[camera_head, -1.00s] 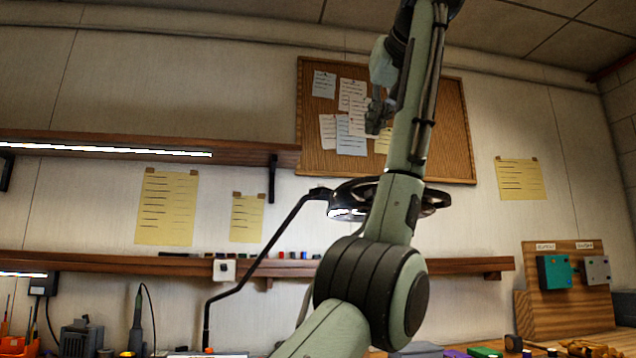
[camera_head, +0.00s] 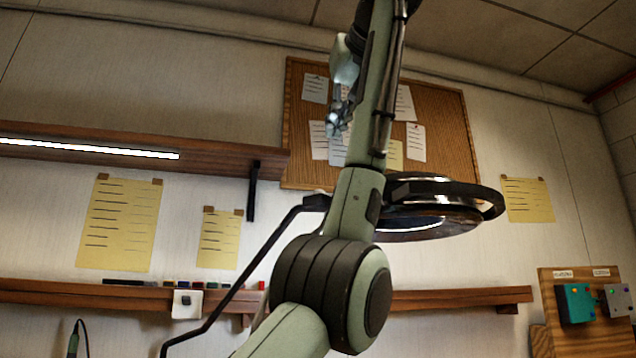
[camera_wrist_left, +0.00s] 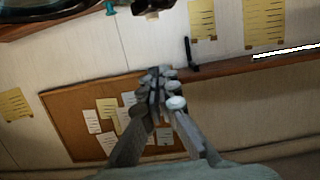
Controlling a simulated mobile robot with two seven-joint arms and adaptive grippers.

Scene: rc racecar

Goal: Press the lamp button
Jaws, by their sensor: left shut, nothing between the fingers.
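The lamp (camera_head: 430,208) has a dark, round ring head with lit parts, on a thin black bent arm. It hangs in front of the wall, partly hidden by my left arm. A small white box with a dark square button (camera_head: 187,303) sits at the lower shelf's front edge; I cannot tell whether it is the lamp's button. My left gripper (camera_head: 336,126) is raised above the lamp, in front of the cork board, shut and empty. Its closed fingers (camera_wrist_left: 162,92) show in the left wrist view, where part of the dark lamp ring (camera_wrist_left: 45,12) shows top left. My right gripper is out of view.
A cork board (camera_head: 440,120) with pinned papers is on the wall. An upper shelf (camera_head: 220,158) with a light strip and a lower shelf (camera_head: 450,300) run along it. A wooden panel with a teal box (camera_head: 575,303) stands at the right.

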